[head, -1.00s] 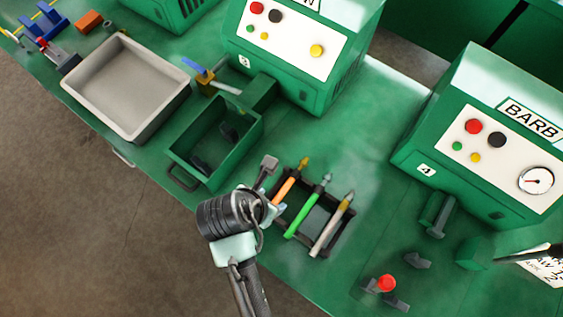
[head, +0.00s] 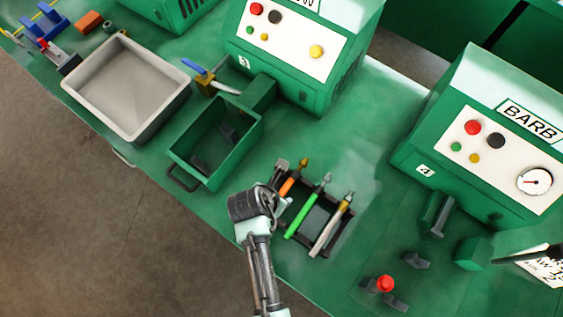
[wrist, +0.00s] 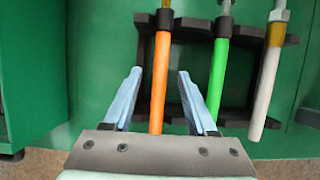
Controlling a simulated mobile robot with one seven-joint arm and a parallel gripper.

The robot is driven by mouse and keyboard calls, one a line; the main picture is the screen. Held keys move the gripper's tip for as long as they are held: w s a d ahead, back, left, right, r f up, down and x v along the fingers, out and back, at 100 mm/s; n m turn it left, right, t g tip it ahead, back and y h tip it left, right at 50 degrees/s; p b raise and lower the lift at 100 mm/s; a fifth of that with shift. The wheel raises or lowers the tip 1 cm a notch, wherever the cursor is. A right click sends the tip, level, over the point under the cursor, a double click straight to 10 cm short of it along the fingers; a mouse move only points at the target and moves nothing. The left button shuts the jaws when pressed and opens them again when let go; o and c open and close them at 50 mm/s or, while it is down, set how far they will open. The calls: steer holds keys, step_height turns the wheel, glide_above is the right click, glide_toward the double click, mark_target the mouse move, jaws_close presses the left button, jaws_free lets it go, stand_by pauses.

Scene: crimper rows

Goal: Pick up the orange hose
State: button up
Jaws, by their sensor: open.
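The orange hose (wrist: 160,80) lies in a dark rack (wrist: 190,62), with a dark collar and a brass fitting at its far end. In the head view the orange hose (head: 289,185) is partly hidden by my arm. My gripper (wrist: 158,76) is open, with one pale blue finger on each side of the hose's lower part. The hose passes between the fingers, and I cannot tell how high the fingers are above it. In the head view my gripper (head: 281,205) is at the rack's left end.
A green hose (head: 308,207) and a whitish hose (head: 332,225) share the rack, and the green one is close beside my right finger. A green bin (head: 214,142) stands left of the rack. A crimper marked 4 (head: 470,150) stands to the right.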

jaws_close()
steer(key=shift+r, duration=0.1)
stand_by(0.5)
